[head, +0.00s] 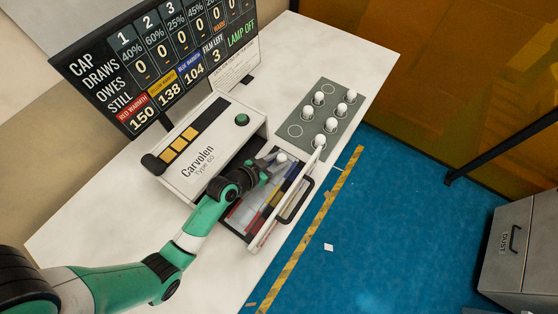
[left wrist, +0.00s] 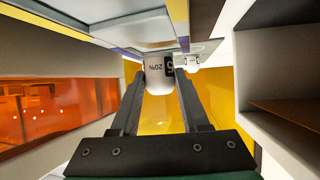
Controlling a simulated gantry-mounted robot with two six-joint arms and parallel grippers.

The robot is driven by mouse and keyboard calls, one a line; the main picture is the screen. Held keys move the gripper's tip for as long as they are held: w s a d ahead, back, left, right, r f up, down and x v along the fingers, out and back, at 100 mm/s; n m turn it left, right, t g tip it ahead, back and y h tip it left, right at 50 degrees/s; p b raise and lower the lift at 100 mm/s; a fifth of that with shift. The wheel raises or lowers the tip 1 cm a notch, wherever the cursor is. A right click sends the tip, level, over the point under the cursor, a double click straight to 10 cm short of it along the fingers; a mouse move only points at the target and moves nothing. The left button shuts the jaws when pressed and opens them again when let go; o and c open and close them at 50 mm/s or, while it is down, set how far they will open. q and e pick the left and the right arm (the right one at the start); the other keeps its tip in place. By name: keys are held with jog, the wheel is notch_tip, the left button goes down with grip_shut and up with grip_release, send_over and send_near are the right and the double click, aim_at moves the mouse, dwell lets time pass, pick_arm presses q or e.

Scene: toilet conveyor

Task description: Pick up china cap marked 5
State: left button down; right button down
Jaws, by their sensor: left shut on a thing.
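My left gripper (head: 272,167) reaches over the open drawer of the Carvolen machine. In the left wrist view its two fingers (left wrist: 160,82) are shut on a white china cap (left wrist: 158,66). The cap bears "20%" and a black patch with a partly visible figure, which looks like a 5. In the head view a small white top of the held cap (head: 282,157) shows at the fingertips, its marking unreadable. Another small white cap (left wrist: 190,62) shows just behind it in the left wrist view. My right gripper is in neither view.
A grey plate (head: 342,134) with ring marks holds several white caps; two rings are bare. The drawer front (head: 266,235) with its dark handle stands out near the table edge. The machine (head: 205,150) and display board (head: 150,60) stand left and behind. The front table is clear.

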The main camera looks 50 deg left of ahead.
aim_at(279, 159)
pick_arm(q)
notch_tip(279, 159, up, 17)
jog(key=p, duration=0.8)
jog(key=shift+p, duration=0.4)
